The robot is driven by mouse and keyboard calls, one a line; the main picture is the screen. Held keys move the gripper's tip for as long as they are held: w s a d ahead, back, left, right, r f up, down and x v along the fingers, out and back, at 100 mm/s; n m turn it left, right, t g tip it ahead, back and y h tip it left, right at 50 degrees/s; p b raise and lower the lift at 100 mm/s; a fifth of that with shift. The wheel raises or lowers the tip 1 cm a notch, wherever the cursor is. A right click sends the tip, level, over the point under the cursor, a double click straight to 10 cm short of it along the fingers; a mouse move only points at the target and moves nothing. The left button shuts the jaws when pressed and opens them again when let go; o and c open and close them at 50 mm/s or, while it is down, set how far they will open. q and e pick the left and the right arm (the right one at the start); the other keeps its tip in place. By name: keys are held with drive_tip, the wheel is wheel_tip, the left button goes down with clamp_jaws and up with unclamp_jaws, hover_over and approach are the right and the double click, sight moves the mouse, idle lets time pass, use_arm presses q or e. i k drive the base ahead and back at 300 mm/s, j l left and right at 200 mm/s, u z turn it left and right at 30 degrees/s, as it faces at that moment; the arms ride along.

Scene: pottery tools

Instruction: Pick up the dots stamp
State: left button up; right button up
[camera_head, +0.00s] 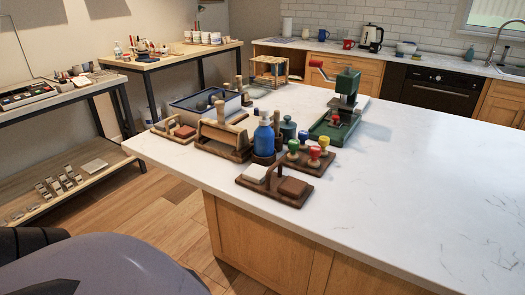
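Several stamps with round coloured knobs stand in a dark wooden holder (318,168) on the white island counter. Neither of my grippers is in view.
In front of the stamps is a wooden tray (270,193) with pads. A blue bottle (264,140) stands left of them, a green press (340,110) with a red handle behind. The counter's right side (440,180) is clear.

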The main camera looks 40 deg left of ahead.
sight(315, 151)
drive_tip(key=u, duration=1.25)
